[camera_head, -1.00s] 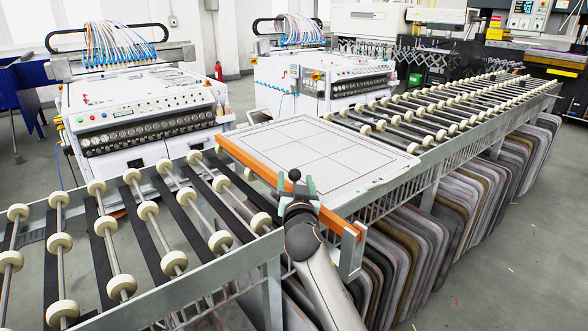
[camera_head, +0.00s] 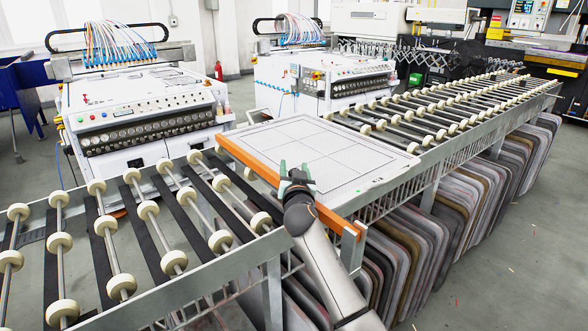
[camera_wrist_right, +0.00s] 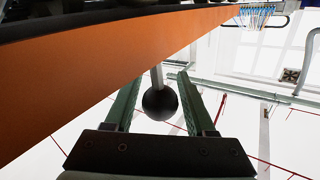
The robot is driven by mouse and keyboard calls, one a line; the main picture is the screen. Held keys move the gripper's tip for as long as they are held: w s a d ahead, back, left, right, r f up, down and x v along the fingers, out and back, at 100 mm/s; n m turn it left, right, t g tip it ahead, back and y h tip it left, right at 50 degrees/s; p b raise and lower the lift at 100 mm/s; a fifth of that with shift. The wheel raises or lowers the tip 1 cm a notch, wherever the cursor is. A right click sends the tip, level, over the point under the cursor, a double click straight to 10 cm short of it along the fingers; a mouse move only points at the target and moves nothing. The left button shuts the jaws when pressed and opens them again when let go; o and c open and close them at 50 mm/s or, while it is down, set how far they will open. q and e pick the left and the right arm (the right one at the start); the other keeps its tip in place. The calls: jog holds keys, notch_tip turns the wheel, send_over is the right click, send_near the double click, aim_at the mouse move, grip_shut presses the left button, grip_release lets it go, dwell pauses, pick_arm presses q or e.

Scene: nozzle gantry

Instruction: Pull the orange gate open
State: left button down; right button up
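The orange gate (camera_head: 250,163) is a long bar that lies across the conveyor, between the rollers on the left and the white panel (camera_head: 320,150). In the right wrist view the gate (camera_wrist_right: 90,75) runs diagonally across the upper left. A black ball knob (camera_wrist_right: 160,103) on a grey stem shows beside it. My right gripper (camera_head: 295,170) is at the gate's middle. Its green fingers stand apart on either side of the knob, with a gap visible at each side, in the right wrist view (camera_wrist_right: 158,80). In the head view the gripper mostly hides the knob. My left gripper is out of view.
Roller conveyors lie to the left (camera_head: 145,212) and the upper right (camera_head: 440,108). A metal bracket (camera_head: 351,250) stands at the gate's near end. Several rounded panels (camera_head: 420,235) hang below the frame. White machines (camera_head: 145,105) stand behind.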

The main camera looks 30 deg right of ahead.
grip_shut()
dwell(1.1)
